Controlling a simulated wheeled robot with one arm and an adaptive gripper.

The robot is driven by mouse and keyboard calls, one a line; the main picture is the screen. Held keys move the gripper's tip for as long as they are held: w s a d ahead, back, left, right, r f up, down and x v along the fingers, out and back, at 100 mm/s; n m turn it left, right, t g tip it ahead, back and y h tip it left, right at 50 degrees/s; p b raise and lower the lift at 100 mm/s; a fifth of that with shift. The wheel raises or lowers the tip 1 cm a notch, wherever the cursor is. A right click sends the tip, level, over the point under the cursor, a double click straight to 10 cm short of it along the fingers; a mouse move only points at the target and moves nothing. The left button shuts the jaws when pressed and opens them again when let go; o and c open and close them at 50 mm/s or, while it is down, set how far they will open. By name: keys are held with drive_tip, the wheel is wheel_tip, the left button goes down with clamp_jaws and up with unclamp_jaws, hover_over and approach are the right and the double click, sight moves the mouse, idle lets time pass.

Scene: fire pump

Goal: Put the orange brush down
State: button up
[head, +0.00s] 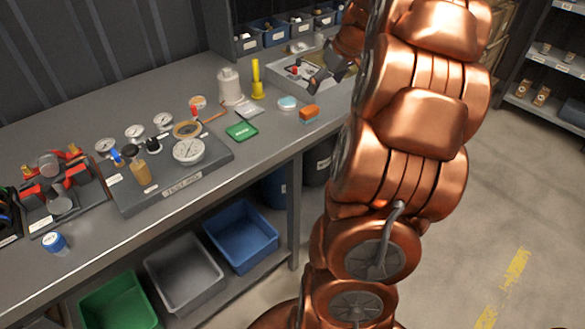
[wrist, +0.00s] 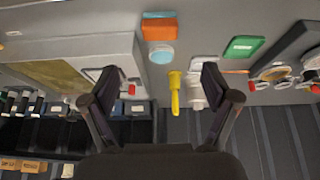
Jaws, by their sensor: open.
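The orange brush (head: 309,115) appears to be the small orange block with a blue layer, lying on the grey workbench near its front edge. In the wrist view the orange brush (wrist: 159,30) is at the top centre, beyond my fingertips and apart from them. My gripper (head: 328,80) is over the bench by the grey tray, behind the brush in the head view. In the wrist view my gripper (wrist: 157,75) is open, its two dark fingers spread wide with nothing held between them.
A light blue round tin (head: 287,103) sits beside the brush. A yellow tool (head: 257,80), white spool (head: 230,87) and green card (head: 242,131) stand nearby. The grey tray (head: 338,92) and blue bins (head: 275,35) are behind. Some bench surface around the brush is bare.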

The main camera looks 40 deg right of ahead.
drive_tip(key=s+a+f+g+y, duration=0.1)
drive_tip(key=s+a+f+g, duration=0.15)
drive_tip(key=a, duration=1.05)
drive_tip(key=s+a+f+g+y, duration=0.1)
drive_tip(key=s+a, duration=0.2)
drive_tip(key=a, duration=1)
drive_tip(key=s+a+f+g+h, duration=0.1)
drive_tip(key=s+a+f, duration=0.2)
drive_tip(key=s+a, duration=0.3)
drive_tip(key=s+a+f+g, duration=0.2)
drive_tip(key=s+a, duration=0.4)
drive_tip(key=s, duration=0.7)
drive_tip(key=shift+f+h, duration=0.4)
drive_tip(key=shift+f, duration=0.15)
drive_tip(key=shift+s+g, duration=0.1)
drive_tip(key=shift+g, duration=0.15)
